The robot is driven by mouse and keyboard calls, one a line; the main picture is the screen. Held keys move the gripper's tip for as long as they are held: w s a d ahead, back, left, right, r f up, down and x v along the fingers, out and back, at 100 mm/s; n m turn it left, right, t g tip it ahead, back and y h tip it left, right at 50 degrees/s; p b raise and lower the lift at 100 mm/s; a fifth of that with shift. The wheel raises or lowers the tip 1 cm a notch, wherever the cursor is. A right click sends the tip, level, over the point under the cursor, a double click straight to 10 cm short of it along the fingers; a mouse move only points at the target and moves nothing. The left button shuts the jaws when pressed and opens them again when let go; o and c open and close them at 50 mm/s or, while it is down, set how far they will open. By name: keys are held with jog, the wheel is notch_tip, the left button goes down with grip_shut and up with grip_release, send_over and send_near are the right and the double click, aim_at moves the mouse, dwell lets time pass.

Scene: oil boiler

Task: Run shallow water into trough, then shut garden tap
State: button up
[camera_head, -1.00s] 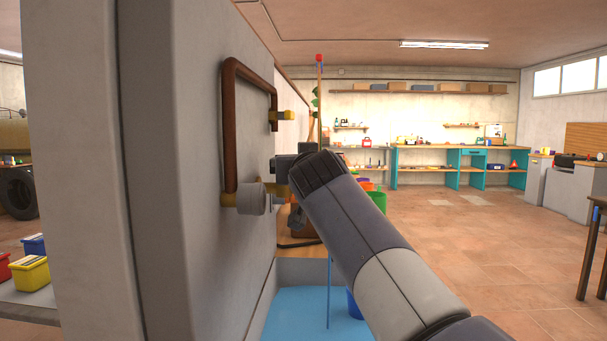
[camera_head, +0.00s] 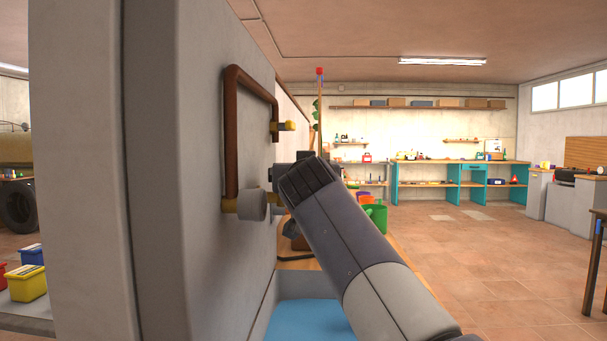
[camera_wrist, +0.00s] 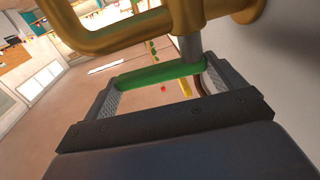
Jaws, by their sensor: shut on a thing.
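The garden tap is a brass fitting (camera_wrist: 130,36) at the top of the wrist view, with a green handle (camera_wrist: 158,75) on a grey stem. My gripper (camera_wrist: 166,86) is shut on the green handle, one finger at each end. In the head view my gripper (camera_head: 300,168) is beside the grey wall, and my arm hides most of the tap. The trough (camera_head: 306,284) is below, with pale walls. Blue water (camera_head: 306,322) lies in it; its depth is hard to tell. No falling stream shows now.
A copper pipe (camera_head: 231,140) with brass ends stands out from the grey wall (camera_head: 80,170) close to my gripper. A wooden bench with a green bucket (camera_head: 377,216) is behind the trough. Open tiled floor (camera_head: 490,255) lies to the right.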

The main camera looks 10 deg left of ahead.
jog(key=shift+a+f, duration=0.1)
jog(key=shift+f, duration=0.05)
jog(key=o, duration=1.1)
jog(key=shift+s, duration=0.2)
jog(key=b+v, duration=0.1)
jog(key=v, duration=0.9)
jog(key=shift+s, duration=0.3)
